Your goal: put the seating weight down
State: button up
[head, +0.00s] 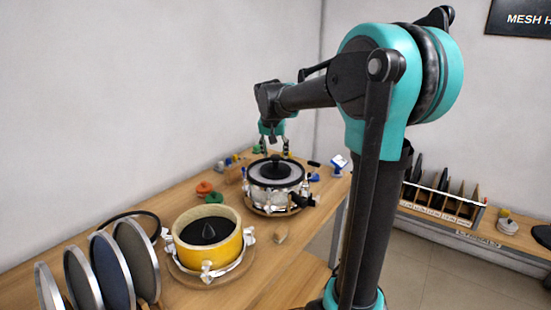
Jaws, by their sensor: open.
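A dark, round piece with an upright knob lies on top of the silver drum (262,199) at the back of the bench; I take it to be the seating weight (276,163). Its rim looks black around a paler grey face. My gripper (275,151) points down just above it, with its fingers apart on either side of the knob. I see nothing lifted in it. Whether the fingers touch the knob is too small to tell.
A yellow drum (207,259) with a black inside stands nearer on the wooden bench (244,266). Several round mesh discs (112,268) stand upright at front left. Red (205,187) and green (214,197) pieces lie behind. A divided rack (440,203) stands at right.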

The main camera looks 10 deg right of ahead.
jog(key=v, duration=0.8)
jog(key=shift+r, duration=0.4)
